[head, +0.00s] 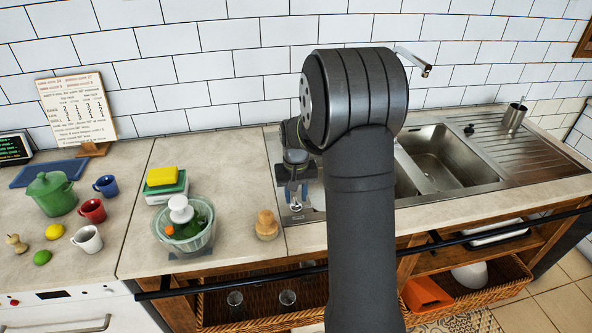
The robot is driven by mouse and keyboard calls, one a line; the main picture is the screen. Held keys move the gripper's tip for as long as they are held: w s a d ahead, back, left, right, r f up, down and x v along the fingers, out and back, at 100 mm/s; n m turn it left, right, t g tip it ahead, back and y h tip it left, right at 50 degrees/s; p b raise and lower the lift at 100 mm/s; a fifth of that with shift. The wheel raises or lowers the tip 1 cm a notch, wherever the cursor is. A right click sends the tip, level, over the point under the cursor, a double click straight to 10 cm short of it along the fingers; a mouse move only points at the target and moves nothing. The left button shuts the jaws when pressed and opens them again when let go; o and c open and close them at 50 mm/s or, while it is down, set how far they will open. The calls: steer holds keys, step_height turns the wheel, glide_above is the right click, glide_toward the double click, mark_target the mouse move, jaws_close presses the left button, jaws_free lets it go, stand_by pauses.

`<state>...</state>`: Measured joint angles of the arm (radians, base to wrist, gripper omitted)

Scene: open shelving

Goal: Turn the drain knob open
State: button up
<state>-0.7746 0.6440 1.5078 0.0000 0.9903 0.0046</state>
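My gripper (296,198) points down at the left end of the steel sink (441,158), left of my large dark arm link. A small round silver piece (296,208) shows at its fingertips, near the sink's front left corner; it may be the drain knob, but I cannot tell for sure. The fingers are too small to show whether they are apart or closed on it. My arm hides part of the sink's left side.
A wooden brush (266,225) and a glass bowl (184,232) stand left of the sink. The yellow and green sponges (162,176) lie behind the bowl. A faucet (414,62) reaches over the sink, and a steel cup (515,116) stands on the drainboard. A dark rail runs along the counter front.

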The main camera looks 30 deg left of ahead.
mark_target(296, 201)
step_height(296, 201, up, 16)
stand_by(0.3)
stand_by(0.4)
step_height(296, 201, down, 18)
steer(key=shift+r, duration=0.2)
stand_by(0.4)
